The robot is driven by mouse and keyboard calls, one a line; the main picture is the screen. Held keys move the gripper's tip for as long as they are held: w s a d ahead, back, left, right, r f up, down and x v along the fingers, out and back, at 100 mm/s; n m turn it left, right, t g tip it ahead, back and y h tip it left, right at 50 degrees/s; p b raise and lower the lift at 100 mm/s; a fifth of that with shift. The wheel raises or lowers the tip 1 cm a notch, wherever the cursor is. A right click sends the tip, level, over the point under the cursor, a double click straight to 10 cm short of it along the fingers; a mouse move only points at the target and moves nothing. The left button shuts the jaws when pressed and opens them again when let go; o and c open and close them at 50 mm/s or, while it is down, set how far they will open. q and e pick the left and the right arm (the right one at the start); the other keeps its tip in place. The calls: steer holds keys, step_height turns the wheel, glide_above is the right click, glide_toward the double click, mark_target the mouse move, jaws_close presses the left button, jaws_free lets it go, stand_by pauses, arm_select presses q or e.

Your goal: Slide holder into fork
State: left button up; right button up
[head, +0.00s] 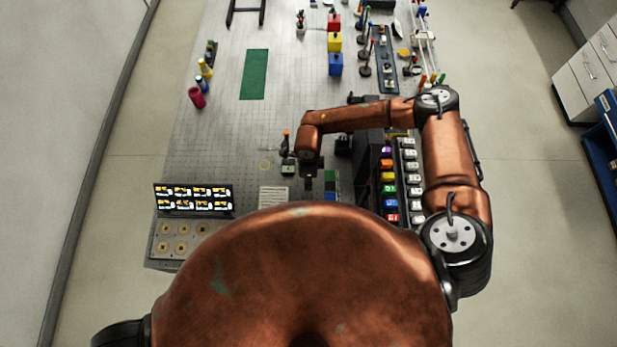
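My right arm comes in from the right and bends over the bench. Its gripper (309,184) points down near the bench's front part, small and dark, seen from above. I cannot tell whether its fingers are open or shut, or whether they hold anything. Just left of the wrist stands a small dark post with an orange part (285,138) above a grey-green block (288,167). I cannot tell for sure which piece is the holder or the fork; either may be hidden by my arm. My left gripper is not in view.
The perforated bench (215,135) is mostly clear at left, around a green mat (254,75). A rack of coloured blocks (387,178) stands right of the gripper. A black display (193,198) stands at front left. Red, yellow and blue cubes (335,42) stand farther back.

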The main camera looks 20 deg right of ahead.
steer(key=shift+s, duration=0.15)
steer(key=c, duration=0.5)
jaws_close()
steer(key=shift+s+a+p, duration=0.2)
steer(key=shift+s+a, duration=0.1)
steer(key=shift+s, duration=0.5)
steer(key=shift+s+a+p, duration=0.25)
steer(key=shift+s, duration=0.6)
steer(key=shift+s+a+p, duration=0.2)
steer(key=shift+s+a, duration=0.1)
steer(key=shift+s, duration=0.5)
steer(key=o, duration=0.7)
jaws_free()
steer(key=shift+o, duration=0.2)
